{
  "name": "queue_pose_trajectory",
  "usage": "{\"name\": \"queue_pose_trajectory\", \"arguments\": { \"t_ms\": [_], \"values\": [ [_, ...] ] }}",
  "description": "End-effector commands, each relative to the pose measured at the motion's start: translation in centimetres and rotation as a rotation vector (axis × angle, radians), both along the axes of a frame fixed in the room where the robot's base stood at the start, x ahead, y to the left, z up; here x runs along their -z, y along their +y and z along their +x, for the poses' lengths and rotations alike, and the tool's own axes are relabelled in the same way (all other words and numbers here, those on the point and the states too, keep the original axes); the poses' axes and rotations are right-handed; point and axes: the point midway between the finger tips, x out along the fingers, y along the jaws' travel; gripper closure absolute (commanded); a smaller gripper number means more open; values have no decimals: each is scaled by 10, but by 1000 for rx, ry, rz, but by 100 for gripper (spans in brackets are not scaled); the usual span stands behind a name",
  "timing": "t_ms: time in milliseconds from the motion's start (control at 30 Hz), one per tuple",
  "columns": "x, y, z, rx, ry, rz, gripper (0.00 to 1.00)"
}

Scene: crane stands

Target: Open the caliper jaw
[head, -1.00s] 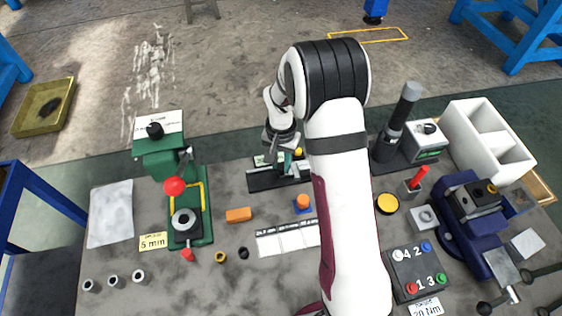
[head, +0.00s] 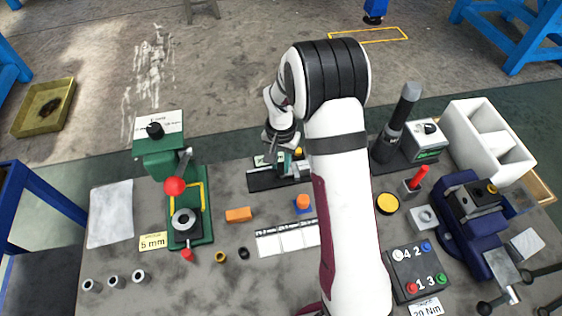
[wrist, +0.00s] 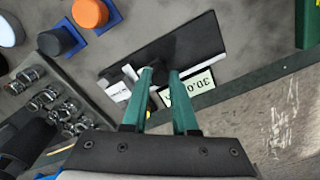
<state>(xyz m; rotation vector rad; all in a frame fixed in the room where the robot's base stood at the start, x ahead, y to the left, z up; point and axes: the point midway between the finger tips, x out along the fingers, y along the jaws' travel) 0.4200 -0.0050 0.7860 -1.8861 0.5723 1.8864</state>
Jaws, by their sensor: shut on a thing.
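The caliper stands on a black base (head: 262,180) at the back middle of the table, partly hidden by my arm. In the wrist view its black base (wrist: 195,38) lies beyond my fingers, with an upside-down readout card (wrist: 194,90) that seems to say 30.0. My gripper (wrist: 160,72) has two green fingers reaching down to the caliper, with a small gap between them. They are shut on a caliper part, apparently the jaw, mostly hidden between the fingers. In the head view my gripper (head: 284,156) is at the caliper, its tips hard to make out.
A green lever press (head: 186,215) is at left. A dark cylinder (head: 395,125), white bin (head: 487,140) and blue vise (head: 470,225) are at right.

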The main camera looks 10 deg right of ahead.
Motion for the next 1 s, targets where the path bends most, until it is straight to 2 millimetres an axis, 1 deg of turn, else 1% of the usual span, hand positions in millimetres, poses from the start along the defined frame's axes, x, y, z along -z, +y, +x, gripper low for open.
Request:
{"name": "queue_pose_trajectory", "arguments": {
  "t_ms": [67, 233, 467, 500, 633, 667, 900, 1000],
  "values": [
    [-1, 5, 0, 0, -1, 1, 100],
    [-1, 25, 0, -3, -1, 1, 100],
    [-1, 26, 0, 1, -1, 1, 100],
    [-1, 26, 0, 1, -1, 0, 70],
    [0, 26, 0, 1, -1, 1, 46],
    [0, 26, 0, 1, -1, 1, 43],
    [0, 26, 0, 0, 0, 0, 43],
    [-5, 26, 0, 0, -1, 0, 43]
  ]
}}
